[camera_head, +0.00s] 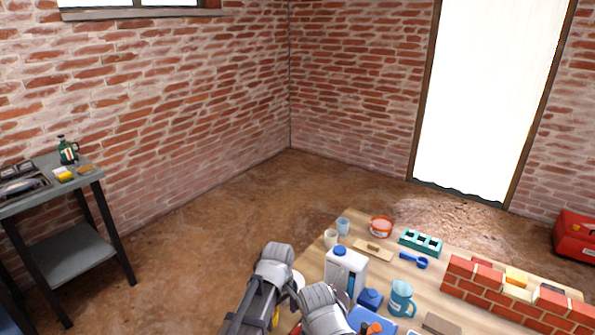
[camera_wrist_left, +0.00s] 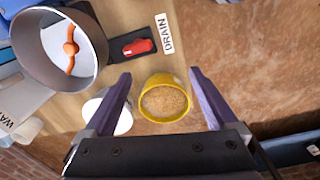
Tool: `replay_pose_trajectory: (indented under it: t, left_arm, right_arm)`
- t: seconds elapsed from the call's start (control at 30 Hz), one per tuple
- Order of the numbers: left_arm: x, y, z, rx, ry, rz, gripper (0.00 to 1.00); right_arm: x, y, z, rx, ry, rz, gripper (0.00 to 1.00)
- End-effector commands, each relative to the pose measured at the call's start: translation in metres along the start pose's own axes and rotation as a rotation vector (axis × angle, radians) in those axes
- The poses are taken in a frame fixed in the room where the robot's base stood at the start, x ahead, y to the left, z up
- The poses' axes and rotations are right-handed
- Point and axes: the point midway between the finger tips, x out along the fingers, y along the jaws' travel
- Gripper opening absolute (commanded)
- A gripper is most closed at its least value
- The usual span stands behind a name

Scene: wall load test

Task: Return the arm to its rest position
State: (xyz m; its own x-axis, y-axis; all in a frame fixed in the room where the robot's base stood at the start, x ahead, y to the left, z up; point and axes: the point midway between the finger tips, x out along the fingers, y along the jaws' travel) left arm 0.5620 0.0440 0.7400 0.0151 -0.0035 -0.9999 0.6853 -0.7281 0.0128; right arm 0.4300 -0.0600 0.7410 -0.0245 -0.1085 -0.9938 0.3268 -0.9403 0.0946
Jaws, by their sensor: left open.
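My left arm (camera_head: 275,262) shows at the bottom middle of the head view, bent beside the near left edge of the wooden table (camera_head: 345,222); its fingertips are hard to make out there. In the left wrist view my left gripper (camera_wrist_left: 158,74) is open, with two dark fingers spread wide and nothing held. A yellow cup (camera_wrist_left: 165,97) of tan grainy stuff shows between the fingers, apparently below them. A white round vessel (camera_wrist_left: 116,118) is partly hidden behind the left finger. My right gripper is not in view.
The table carries a white jug (camera_head: 346,270), a blue pitcher (camera_head: 401,298), a teal block (camera_head: 420,243) and a low brick wall (camera_head: 500,290). The wrist view shows a metal pot (camera_wrist_left: 35,55), a red object (camera_wrist_left: 138,47) and a DRAIN label (camera_wrist_left: 164,33). Floor left of the table is clear.

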Motion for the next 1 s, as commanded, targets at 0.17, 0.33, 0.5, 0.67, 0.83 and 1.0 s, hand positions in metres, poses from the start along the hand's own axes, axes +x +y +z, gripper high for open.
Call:
replay_pose_trajectory:
  t: [0.17, 0.33, 0.5, 0.67, 0.83, 1.0]
  left_arm:
    - [-0.001, -0.061, -0.017, 0.275, 0.016, 0.013, 0.93]
    - [-0.001, -0.091, -0.025, 0.454, 0.030, 0.018, 0.93]
    - [-0.002, -0.116, -0.029, 0.590, 0.040, 0.019, 0.93]
    - [-0.002, -0.135, -0.032, 0.703, 0.050, 0.018, 0.93]
    - [-0.002, -0.134, -0.019, 0.801, 0.044, 0.004, 0.93]
    - [-0.002, -0.123, 0.006, 0.870, 0.027, -0.025, 0.93]
  right_arm:
    - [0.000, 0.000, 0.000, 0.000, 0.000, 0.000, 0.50]
    - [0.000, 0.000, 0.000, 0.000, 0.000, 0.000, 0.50]
    - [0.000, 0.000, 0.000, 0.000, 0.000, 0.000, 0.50]
    - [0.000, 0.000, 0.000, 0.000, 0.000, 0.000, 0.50]
    - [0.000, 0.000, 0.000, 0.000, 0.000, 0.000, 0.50]
    - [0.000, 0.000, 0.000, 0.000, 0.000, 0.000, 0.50]
